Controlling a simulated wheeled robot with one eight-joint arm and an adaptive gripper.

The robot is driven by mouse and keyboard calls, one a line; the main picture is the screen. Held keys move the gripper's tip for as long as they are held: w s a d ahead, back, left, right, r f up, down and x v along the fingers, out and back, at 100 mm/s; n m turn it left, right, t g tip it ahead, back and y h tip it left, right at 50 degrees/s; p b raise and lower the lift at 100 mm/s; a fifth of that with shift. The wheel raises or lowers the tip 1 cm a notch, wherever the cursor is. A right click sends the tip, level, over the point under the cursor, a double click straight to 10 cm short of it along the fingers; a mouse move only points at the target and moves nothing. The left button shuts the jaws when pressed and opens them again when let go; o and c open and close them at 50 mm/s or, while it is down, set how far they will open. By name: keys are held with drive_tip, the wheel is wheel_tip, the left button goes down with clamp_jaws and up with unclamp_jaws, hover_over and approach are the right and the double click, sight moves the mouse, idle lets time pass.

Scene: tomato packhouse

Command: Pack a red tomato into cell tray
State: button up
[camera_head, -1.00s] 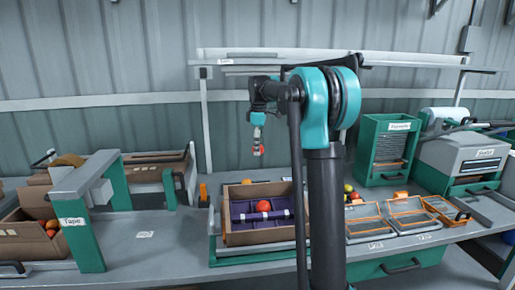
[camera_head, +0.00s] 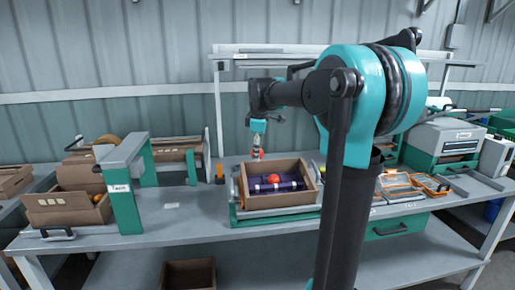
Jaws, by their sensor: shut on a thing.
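My gripper (camera_head: 257,153) hangs pointing down just behind the open cardboard box, near its back wall. It is shut on a small red tomato (camera_head: 256,154), which is mostly covered by the fingers. The purple cell tray (camera_head: 262,188) lies inside the box. One red-orange tomato (camera_head: 273,178) sits in the tray near its middle. The other cells are too small to make out clearly.
A green taping frame (camera_head: 128,200) and a carton of tomatoes (camera_head: 60,212) are at left. Orange-edged trays (camera_head: 398,187) are at right, partly behind my arm. Bare bench lies left of the box.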

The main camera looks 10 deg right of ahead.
drive_tip(key=shift+x, duration=6.75)
drive_tip(key=o, duration=0.9)
drive_tip(key=shift+f, duration=0.1)
drive_tip(key=shift+v, duration=5.6)
